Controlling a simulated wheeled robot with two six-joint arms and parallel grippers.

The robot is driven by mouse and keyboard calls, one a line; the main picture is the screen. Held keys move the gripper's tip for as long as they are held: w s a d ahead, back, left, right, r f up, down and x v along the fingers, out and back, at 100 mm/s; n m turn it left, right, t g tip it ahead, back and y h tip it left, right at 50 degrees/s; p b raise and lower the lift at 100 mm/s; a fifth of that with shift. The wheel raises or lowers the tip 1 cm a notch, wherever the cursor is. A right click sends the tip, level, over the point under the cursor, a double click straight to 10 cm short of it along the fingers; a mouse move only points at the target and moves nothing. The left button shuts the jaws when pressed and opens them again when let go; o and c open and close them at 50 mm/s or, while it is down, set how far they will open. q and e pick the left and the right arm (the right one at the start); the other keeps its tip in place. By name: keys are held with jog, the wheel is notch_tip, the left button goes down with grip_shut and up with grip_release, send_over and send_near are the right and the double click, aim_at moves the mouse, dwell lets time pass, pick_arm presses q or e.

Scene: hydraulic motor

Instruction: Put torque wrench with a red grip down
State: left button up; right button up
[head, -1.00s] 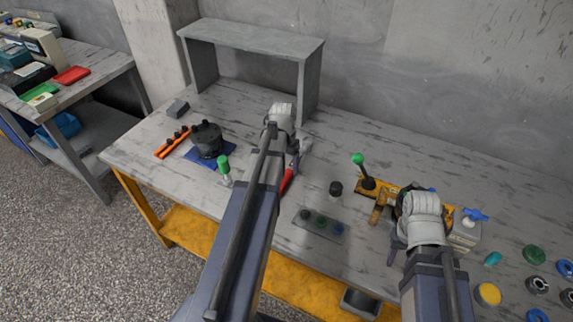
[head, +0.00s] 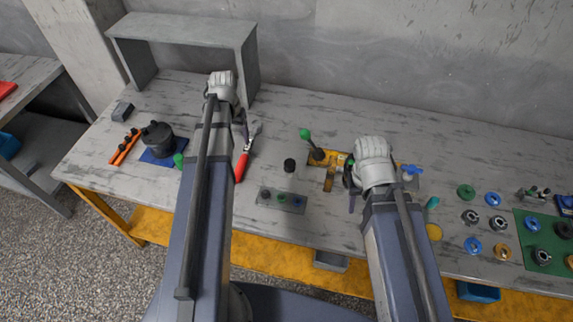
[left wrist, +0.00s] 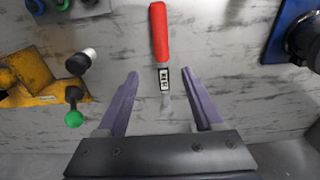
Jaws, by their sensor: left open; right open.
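The torque wrench with a red grip (head: 243,160) lies on the grey workbench, just right of my left arm in the head view. In the left wrist view the torque wrench (left wrist: 160,45) lies with its red grip pointing away and its metal shaft running between my fingers. My left gripper (left wrist: 160,78) is open, its two purple fingers apart on either side of the shaft without touching it. My right gripper (head: 355,196) is over the yellow fixture (head: 328,176); its fingers are mostly hidden behind the arm.
A grey shelf (head: 180,32) stands behind. Rings and a green mat (head: 545,240) lie at the right.

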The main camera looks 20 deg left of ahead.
pick_arm(q)
jog(key=s+d+m, duration=0.1)
jog(key=s+d, duration=0.3)
jog(key=d, duration=0.6)
jog(key=s+d+m, duration=0.2)
jog(key=s+d, duration=0.3)
jog(key=d, duration=0.4)
jog(key=s+d+m+g+y, duration=0.1)
jog(key=s+d, duration=0.3)
jog(key=d, duration=0.6)
jog(key=shift+s+d, duration=0.15)
jog(key=shift+d, duration=0.15)
jog(key=shift+s, duration=0.15)
pick_arm(e)
jog(key=shift+s, duration=0.1)
